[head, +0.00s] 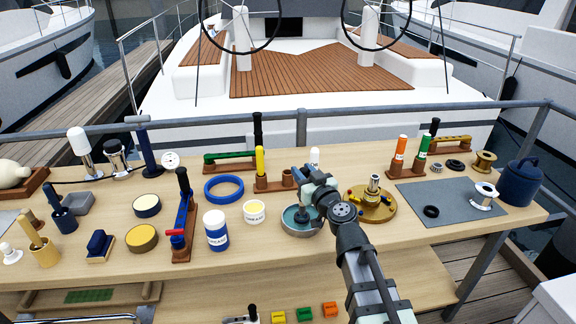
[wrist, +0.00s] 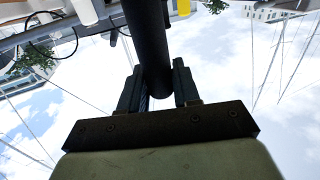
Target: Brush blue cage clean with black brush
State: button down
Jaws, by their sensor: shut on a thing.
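My gripper (head: 305,185) is over the round grey basin (head: 287,232) in the middle of the bench, and its fingers (wrist: 158,88) are closed around a thick black cylinder. This looks like the handle of the black brush (wrist: 148,35); its bristles do not show in the wrist view. In the head view, my gripper and wrist hide most of what is held. The basin has a teal inside. A small blue shape (head: 301,215) shows in it beside the gripper, and I cannot tell surely that it is the blue cage. Contact with the brush is hidden.
A wooden holder (head: 268,184) with a yellow-handled tool stands left of the basin. A cream tub (head: 254,212), a blue-white jar (head: 216,230) and a blue ring (head: 224,188) lie further left. A brass plate with a hub (head: 380,212) is close on the right.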

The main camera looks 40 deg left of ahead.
dwell(0.5)
jog(key=shift+f, duration=1.55)
jog(key=shift+r, duration=2.45)
dwell(2.0)
jog(key=shift+r, duration=2)
